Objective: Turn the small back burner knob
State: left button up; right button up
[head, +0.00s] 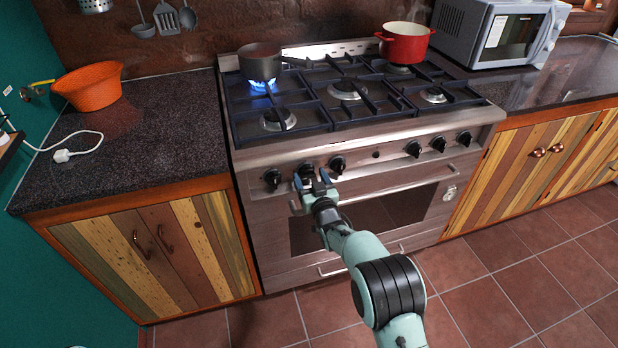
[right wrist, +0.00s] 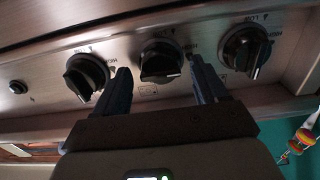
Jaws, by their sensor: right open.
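A row of black knobs runs along the steel stove front. Three sit on the left: the left knob (head: 272,178), the middle knob (head: 306,171) and the right knob (head: 337,165). My right gripper (head: 315,180) is open in front of the middle knob. In the right wrist view, the middle knob (right wrist: 160,62) shows between and just beyond the fingertips (right wrist: 160,75); contact cannot be told. The neighbouring knobs (right wrist: 86,76) (right wrist: 246,50) lie outside the fingers. A blue flame (head: 262,85) burns at the back left burner under a grey pot (head: 259,62). My left gripper is not in view.
A red pot (head: 404,43) stands on the back right of the stove. The oven handle (head: 385,193) runs below the knobs. Wooden cabinets (head: 150,255) flank the stove. The tiled floor (head: 510,270) in front is clear.

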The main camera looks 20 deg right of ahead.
jog(key=shift+w, duration=0.5)
jog(key=c, duration=1)
jog(key=shift+c, duration=0.2)
